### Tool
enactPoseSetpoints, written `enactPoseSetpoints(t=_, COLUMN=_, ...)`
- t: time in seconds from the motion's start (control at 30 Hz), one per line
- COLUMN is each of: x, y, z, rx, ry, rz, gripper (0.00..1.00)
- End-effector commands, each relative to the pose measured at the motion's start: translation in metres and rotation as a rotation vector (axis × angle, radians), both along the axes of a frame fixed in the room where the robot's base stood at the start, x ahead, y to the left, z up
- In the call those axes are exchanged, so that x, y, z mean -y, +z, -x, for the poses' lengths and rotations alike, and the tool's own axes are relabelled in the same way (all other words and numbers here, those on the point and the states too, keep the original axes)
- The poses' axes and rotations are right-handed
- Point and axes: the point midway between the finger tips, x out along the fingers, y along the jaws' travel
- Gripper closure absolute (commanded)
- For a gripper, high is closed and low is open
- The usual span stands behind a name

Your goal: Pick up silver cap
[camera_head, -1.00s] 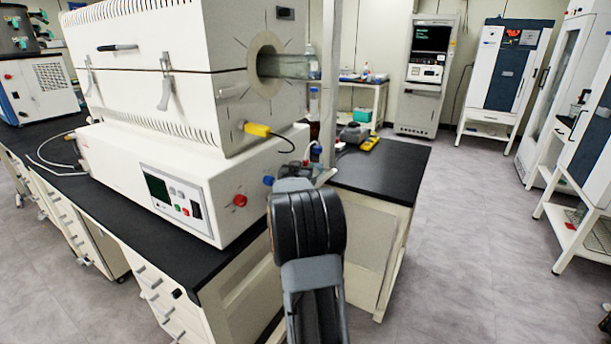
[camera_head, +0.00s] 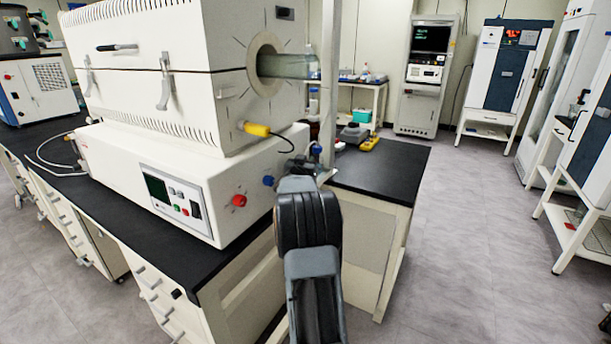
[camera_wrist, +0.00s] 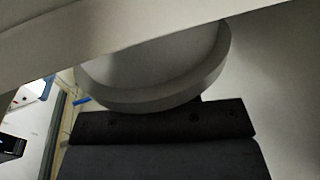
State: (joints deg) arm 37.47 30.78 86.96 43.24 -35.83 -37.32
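A round, pale grey disc with a thick rim, which looks like the silver cap (camera_wrist: 155,70), fills the upper middle of the wrist view. Its top left is cut off by a pale band. My gripper (camera_wrist: 160,125) shows as a dark block right below the disc, against its lower edge. Its fingers cannot be made out, so I cannot tell whether they hold the disc. In the head view my gripper (camera_head: 298,168) is at the right end of the white tube furnace, beside a thin post. I cannot pick out the cap there.
The white furnace (camera_head: 150,180) stands on a black bench (camera_head: 385,172), with a glass tube (camera_head: 288,66) jutting from its right side. A yellow-handled plug (camera_head: 257,129) and its cable are close to my wrist. Open floor (camera_head: 470,240) lies to the right.

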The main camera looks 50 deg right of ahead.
Motion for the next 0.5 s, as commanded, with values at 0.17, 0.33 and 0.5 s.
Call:
enactPoseSetpoints(t=0.17, x=-0.0001, y=0.0000, z=0.0000, rx=0.000, ry=0.000, rz=0.000, gripper=0.89)
enactPoseSetpoints(t=0.33, x=-0.0001, y=0.0000, z=0.0000, rx=0.000, ry=0.000, rz=0.000, gripper=1.00)
enactPoseSetpoints(t=0.5, x=0.0000, y=0.0013, z=0.0001, rx=0.002, ry=0.000, rz=0.001, gripper=1.00)
